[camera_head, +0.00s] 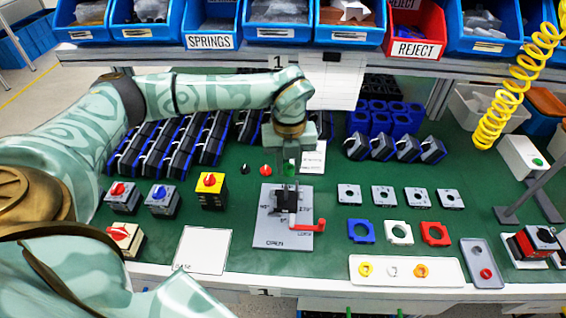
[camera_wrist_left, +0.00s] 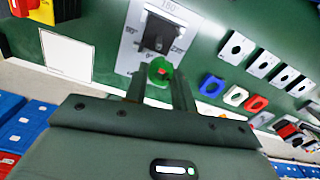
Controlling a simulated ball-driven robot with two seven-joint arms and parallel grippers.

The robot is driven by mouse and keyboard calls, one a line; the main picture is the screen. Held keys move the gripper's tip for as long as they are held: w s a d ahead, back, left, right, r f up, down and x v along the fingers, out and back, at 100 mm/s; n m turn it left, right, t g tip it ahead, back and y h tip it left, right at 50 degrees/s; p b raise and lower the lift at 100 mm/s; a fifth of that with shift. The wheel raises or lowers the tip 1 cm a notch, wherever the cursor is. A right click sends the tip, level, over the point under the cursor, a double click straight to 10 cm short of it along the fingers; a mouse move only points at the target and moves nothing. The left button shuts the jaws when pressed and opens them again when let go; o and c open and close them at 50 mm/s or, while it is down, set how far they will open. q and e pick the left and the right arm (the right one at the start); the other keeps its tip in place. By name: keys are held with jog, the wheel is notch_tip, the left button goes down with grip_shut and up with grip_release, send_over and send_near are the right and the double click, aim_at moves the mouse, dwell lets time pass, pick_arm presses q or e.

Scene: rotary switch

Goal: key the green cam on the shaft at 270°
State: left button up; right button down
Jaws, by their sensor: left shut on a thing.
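The green cam (camera_head: 289,169) is between the fingertips of my left gripper (camera_head: 289,160), which is shut on it. In the left wrist view the green cam (camera_wrist_left: 160,71) shows as a ring with a red spot at its middle, between the two fingers (camera_wrist_left: 160,84). The grey fixture plate (camera_head: 268,232) carries a black block (camera_head: 286,200) and a red lever (camera_head: 308,227). Angle marks and the words OPEN and LOCK are printed on it. The cam is held over the black block's far side in the head view. I cannot make out the shaft. My right gripper is not in view.
Blue, white and red frames and grey square plates (camera_head: 384,196) lie right of the fixture. Switches with red and blue knobs (camera_head: 161,199) and a white card (camera_head: 203,250) are left. Bins line the shelf behind.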

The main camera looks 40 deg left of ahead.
pick_arm(q)
jog(key=shift+a+n, duration=0.4)
jog(key=shift+n, duration=0.6)
jog(key=shift+r+n, duration=0.1)
jog(key=shift+n, duration=0.2)
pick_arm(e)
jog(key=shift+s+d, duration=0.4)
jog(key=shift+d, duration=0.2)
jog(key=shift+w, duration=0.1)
